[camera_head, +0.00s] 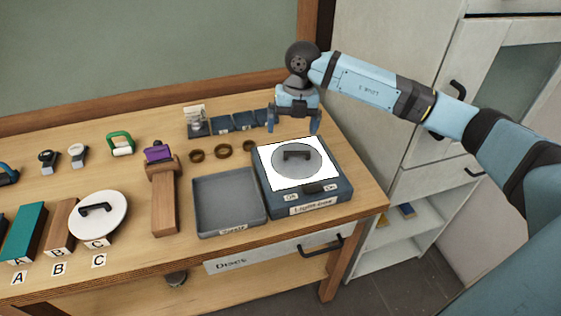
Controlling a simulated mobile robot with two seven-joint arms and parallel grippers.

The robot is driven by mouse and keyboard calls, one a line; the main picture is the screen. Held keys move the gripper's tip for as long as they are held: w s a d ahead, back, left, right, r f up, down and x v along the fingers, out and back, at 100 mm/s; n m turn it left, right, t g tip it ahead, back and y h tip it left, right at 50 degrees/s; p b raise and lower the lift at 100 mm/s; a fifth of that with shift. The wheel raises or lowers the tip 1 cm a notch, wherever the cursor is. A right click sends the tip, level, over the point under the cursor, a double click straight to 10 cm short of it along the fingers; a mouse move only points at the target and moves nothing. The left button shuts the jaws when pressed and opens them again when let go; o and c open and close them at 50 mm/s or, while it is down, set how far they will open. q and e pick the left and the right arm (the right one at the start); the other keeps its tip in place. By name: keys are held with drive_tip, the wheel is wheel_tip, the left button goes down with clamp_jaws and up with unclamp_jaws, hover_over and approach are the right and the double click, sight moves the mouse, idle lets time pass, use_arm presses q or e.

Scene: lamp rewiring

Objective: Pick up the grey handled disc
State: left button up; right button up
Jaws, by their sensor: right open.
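The grey handled disc (312,167) lies flat on the white lit top of the light-box (340,185), at the right of the workbench. Its dark handle stands up from its middle. My right gripper (295,123) hangs above the back edge of the light-box, behind the disc, with its two blue fingers spread and nothing between them. It is apart from the disc. My left gripper does not show.
An empty grey tray (228,186) sits left of the light-box. Small dark blocks (222,124) and brown rings (222,151) lie behind it. A white handled disc (98,217) rests on block C at left. A wooden stand (164,205) bears a purple piece.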

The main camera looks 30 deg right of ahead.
sight(297, 152)
drive_tip(key=shift+m+h, duration=0.4)
drive_tip(key=shift+h, duration=0.4)
drive_tip(key=d+f, duration=0.1)
drive_tip(key=f, duration=0.1)
drive_tip(key=d+f, duration=0.1)
drive_tip(key=f, duration=0.1)
drive_tip(key=w+d+f, duration=0.1)
drive_tip(key=f, duration=0.1)
drive_tip(key=shift+w+f+p, duration=0.1)
drive_tip(key=shift+f+p, duration=0.25)
drive_tip(key=shift+f, duration=0.05)
drive_tip(key=shift+a+f+p, duration=0.15)
drive_tip(key=shift+f+p, duration=0.35)
drive_tip(key=shift+f, duration=2.1)
drive_tip(key=c, duration=1)
wheel_tip(297, 152, up, 20)
drive_tip(key=shift+r+b, duration=0.1)
drive_tip(key=shift+b, duration=0.8)
